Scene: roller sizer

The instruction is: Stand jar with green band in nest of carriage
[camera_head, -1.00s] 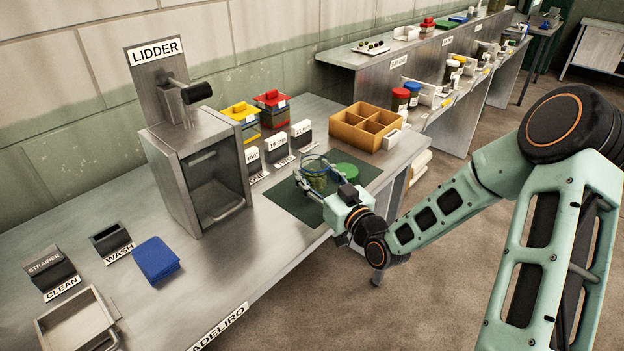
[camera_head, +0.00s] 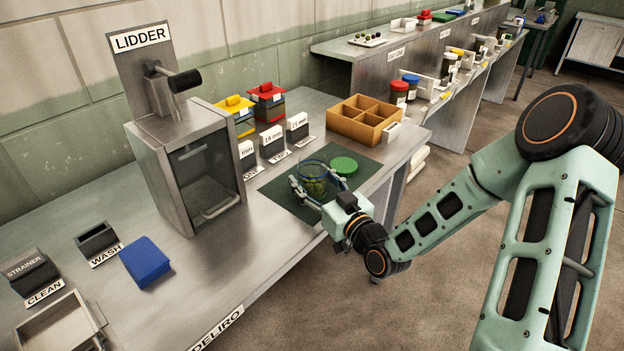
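A clear jar (camera_head: 313,180) with a blue-tinted rim and green contents is at the green mat, between the fingers of my gripper (camera_head: 312,190). My gripper reaches from the table's front edge and appears shut on the jar. The jar is upright. I cannot make out a band on it, nor whether its base touches the mat. The lidder (camera_head: 170,150), a grey metal machine, stands to the left. Its dark front bay has a light metal frame (camera_head: 222,208) low down, possibly the carriage. The nest cannot be made out.
A green lid (camera_head: 344,166) lies behind the jar on the mat (camera_head: 280,192). Labelled size blocks (camera_head: 272,142), red and yellow containers and a wooden divided box (camera_head: 365,121) stand behind. A blue cloth (camera_head: 146,261) lies front left. Bare tabletop lies between lidder and front edge.

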